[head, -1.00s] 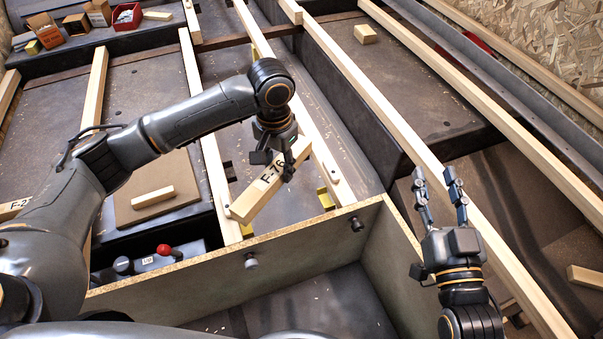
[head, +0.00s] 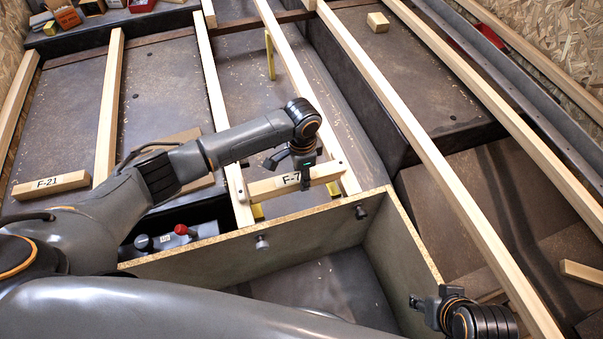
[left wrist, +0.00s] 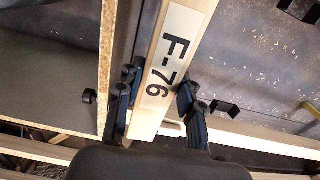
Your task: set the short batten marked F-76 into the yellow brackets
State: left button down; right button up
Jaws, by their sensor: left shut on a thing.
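The short batten marked F-76 (head: 267,188) lies crosswise between two long pale battens in the head view, its ends close to them. Its label also shows in the left wrist view (left wrist: 172,60). My left gripper (head: 306,182) is shut on it from above, with a finger on each side. A yellow bracket (head: 257,211) shows below the batten's left end and another yellow bracket (head: 333,188) by its right end. I cannot tell whether the batten rests fully in them.
A chipboard-edged box wall (head: 290,228) with dark knobs stands just in front of the batten. A batten marked F-21 (head: 50,185) lies at left. A red-knobbed device (head: 182,231) sits in the recess. Another yellow bracket (head: 269,55) stands farther back.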

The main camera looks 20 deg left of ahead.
pick_arm(q)
notch_tip(320, 180, down, 2)
jog(key=shift+f+b, duration=0.25)
jog(key=shift+b, duration=0.8)
jog(key=shift+f+b, duration=0.3)
jog(key=shift+b, duration=0.2)
jog(key=shift+f+b, duration=0.35)
jog(key=shift+b, duration=0.05)
jog(key=shift+f, duration=0.2)
jog(key=shift+f+b, duration=1.05)
jog(key=shift+f, duration=0.7)
pick_arm(e)
jog(key=w+a+r+t+y, duration=0.1)
jog(key=w+a+r+t, duration=0.2)
jog(key=w+r+t, duration=0.3)
jog(key=w+a+r+t+y, duration=0.2)
jog(key=w+a+r+t, duration=0.1)
jog(key=w+r+t, duration=0.4)
jog(key=shift+w+a+r+n+t+y, duration=0.3)
jog(key=shift+w+r+n, duration=0.1)
jog(key=shift+w+r, duration=0.9)
jog(key=shift+s+d+f, duration=0.15)
jog(key=shift+f, duration=0.25)
pick_arm(q)
jog(key=shift+p, duration=0.3)
pick_arm(e)
jog(key=shift+s+d+f+g, duration=0.15)
jog(key=shift+s+f+g, duration=0.05)
jog(key=shift+f+g, duration=0.55)
